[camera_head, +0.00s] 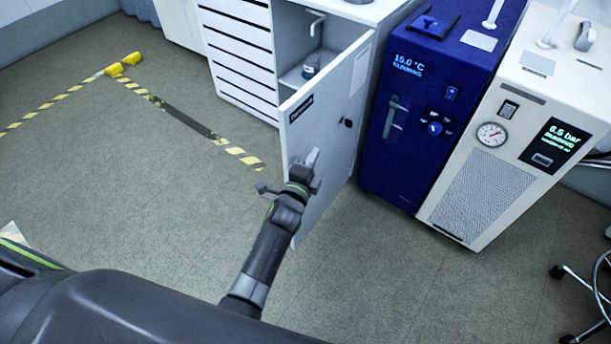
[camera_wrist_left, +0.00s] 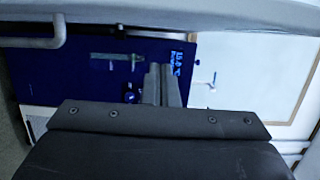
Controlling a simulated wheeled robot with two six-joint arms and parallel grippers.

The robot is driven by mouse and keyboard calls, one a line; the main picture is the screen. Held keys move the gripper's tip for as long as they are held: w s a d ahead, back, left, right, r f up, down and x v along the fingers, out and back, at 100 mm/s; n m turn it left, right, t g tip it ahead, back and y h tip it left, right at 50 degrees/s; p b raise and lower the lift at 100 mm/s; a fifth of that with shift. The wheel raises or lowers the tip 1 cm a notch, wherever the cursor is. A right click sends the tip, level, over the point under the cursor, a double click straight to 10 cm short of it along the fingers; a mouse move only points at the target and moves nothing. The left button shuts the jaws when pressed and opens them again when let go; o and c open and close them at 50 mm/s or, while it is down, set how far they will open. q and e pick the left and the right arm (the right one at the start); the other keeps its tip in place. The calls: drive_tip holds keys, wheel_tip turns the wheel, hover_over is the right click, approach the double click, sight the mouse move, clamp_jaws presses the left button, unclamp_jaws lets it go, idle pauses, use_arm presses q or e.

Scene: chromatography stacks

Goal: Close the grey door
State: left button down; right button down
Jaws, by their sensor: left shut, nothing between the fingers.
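The grey door (camera_head: 335,125) stands open in the head view, swung out from a cabinet beside the blue unit. My right gripper is not in view.
The open cabinet (camera_head: 297,76) holds a small bottle (camera_head: 310,67). The blue unit (camera_head: 420,130) stands right of the door, with a white gauge unit (camera_head: 480,195) beyond it. Striped tape (camera_head: 240,155) marks the floor at left.

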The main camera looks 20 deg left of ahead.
sight(299, 151)
use_arm(q)
drive_tip(key=shift+w+a, duration=0.25)
drive_tip(key=shift+a, duration=0.7)
drive_tip(key=shift+w+a, duration=0.25)
drive_tip(key=shift+a, duration=0.7)
drive_tip(key=shift+a+p, duration=0.1)
drive_tip(key=shift+p, duration=0.2)
